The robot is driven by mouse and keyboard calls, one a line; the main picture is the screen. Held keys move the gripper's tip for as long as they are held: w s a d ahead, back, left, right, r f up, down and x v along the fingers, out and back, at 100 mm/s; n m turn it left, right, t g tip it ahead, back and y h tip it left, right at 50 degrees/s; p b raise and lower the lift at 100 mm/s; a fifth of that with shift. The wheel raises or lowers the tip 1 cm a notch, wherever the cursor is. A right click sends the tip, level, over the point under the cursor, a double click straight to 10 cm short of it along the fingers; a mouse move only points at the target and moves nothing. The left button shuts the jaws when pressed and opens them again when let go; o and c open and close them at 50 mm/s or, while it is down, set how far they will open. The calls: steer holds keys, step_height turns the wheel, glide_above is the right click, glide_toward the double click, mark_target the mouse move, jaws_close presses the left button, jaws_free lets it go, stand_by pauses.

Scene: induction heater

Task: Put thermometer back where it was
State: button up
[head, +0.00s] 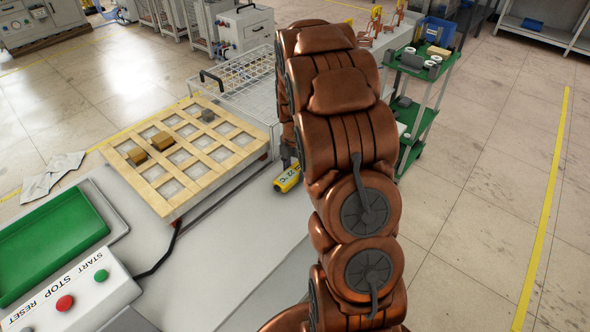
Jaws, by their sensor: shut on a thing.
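The yellow thermometer (287,181) shows just left of my copper-coloured arm, with a display that reads about 22 °C. It is tilted, over the grey worktop. My gripper (287,162) is at its upper end and is shut on it. Most of the gripper is hidden behind my arm. I cannot tell whether the thermometer touches the worktop.
A wooden grid tray (160,197) with several small blocks lies to the left. A wire rack (240,75) stands behind it. A green tray (50,245) and a button box (75,300) are at lower left. A green-shelved cart (425,68) stands right of my arm.

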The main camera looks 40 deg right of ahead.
steer(key=shift+f, duration=0.65)
steer(key=o, duration=1.2)
steer(key=shift+o, duration=0.2)
